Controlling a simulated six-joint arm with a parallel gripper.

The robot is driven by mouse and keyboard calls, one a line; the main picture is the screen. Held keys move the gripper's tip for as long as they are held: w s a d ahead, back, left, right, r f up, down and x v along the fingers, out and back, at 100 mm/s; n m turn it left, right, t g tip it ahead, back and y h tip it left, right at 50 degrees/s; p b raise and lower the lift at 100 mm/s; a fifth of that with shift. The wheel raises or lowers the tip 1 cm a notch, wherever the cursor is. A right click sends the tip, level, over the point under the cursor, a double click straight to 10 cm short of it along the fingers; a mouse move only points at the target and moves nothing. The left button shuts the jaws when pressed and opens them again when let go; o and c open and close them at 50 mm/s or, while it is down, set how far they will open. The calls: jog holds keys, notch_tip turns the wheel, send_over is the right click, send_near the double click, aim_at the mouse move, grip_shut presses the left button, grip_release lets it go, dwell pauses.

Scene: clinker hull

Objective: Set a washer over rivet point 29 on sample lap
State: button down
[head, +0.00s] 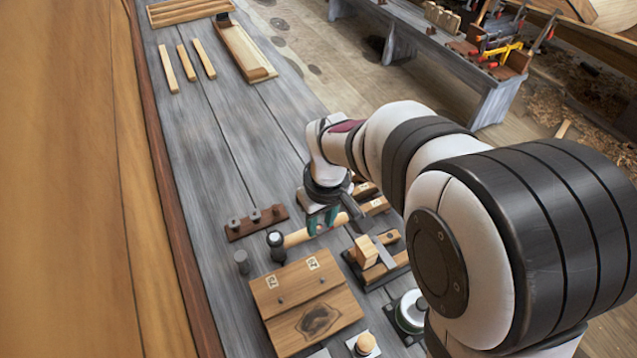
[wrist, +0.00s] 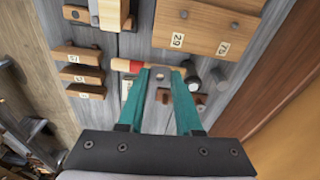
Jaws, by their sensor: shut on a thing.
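My gripper (head: 321,221) hangs over the bench, beyond the sample lap. In the wrist view its teal fingers (wrist: 162,74) are shut on a small grey piece that looks like a washer (wrist: 162,77); its outline is hard to make out. The sample lap (head: 283,292) is a wooden board lying flat at the near left; part of it shows at the top of the wrist view (wrist: 205,27). Its label 29 (wrist: 178,40) stands beside a small rivet point (wrist: 184,14). A second label (wrist: 224,48) and rivet point (wrist: 234,25) are to the right.
A hammer (head: 298,237) lies behind the fingers, between gripper and lap. A brown rack (head: 246,230) with small grey pieces is beyond it. A grey cylinder (head: 241,261) stands left of the lap.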

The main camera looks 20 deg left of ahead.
send_over(322, 281)
jog(key=shift+d+f+m, duration=0.15)
jog(key=shift+f+m, duration=0.25)
jog(key=shift+f, duration=0.2)
jog(key=shift+s+f, duration=0.1)
jog(key=shift+f, duration=2.75)
jog(key=shift+f, duration=0.1)
jog(key=shift+f, duration=0.35)
jog(key=shift+f, duration=0.4)
jog(key=c, duration=0.5)
grip_release()
jog(key=shift+r, duration=0.1)
